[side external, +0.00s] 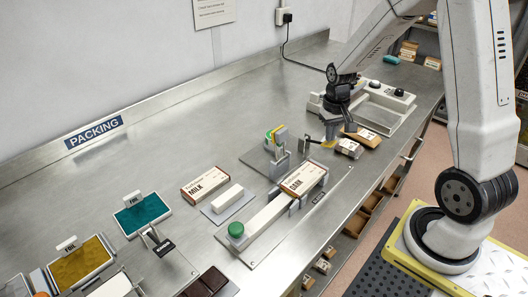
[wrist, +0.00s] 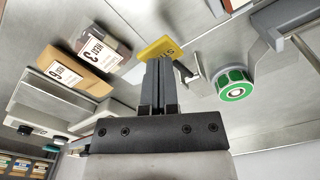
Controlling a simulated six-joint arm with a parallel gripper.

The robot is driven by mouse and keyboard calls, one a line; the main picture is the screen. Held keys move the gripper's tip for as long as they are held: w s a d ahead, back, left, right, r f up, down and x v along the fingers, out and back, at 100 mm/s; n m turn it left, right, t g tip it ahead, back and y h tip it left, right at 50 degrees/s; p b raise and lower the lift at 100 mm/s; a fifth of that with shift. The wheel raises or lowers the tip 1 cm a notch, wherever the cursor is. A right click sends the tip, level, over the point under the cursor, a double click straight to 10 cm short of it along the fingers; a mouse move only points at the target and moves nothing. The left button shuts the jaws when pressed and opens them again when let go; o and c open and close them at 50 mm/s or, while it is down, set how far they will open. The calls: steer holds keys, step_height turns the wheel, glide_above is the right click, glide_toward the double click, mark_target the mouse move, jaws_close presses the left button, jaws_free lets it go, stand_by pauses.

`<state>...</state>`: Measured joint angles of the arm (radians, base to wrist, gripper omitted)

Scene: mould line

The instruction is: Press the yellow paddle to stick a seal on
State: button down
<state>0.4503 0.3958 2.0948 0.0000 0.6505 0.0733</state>
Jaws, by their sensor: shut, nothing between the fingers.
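The yellow paddle (wrist: 156,48) shows in the wrist view just beyond my fingertips, with dark lettering partly hidden by them. In the side view only a small yellow patch of the paddle (side external: 329,144) shows under my gripper (side external: 331,136). In the wrist view my gripper (wrist: 159,64) is shut and empty, its fingers overlapping the paddle's edge; I cannot tell whether they touch it. A milk chocolate box (side external: 303,178) lies in the grey holder at the end of the white track (side external: 266,216). A stand with coloured tabs (side external: 276,136) is behind it.
Two small packs (side external: 349,147) lie right of my gripper, near the bench edge. A grey tray with knobs (side external: 384,98) stands behind. A green round knob (side external: 236,229) is at the track's near end. Another milk box (side external: 207,179) lies left.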

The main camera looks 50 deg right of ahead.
mark_target(329, 145)
steer(key=shift+f, duration=2.65)
steer(key=shift+r, duration=0.15)
steer(key=shift+r, duration=4.9)
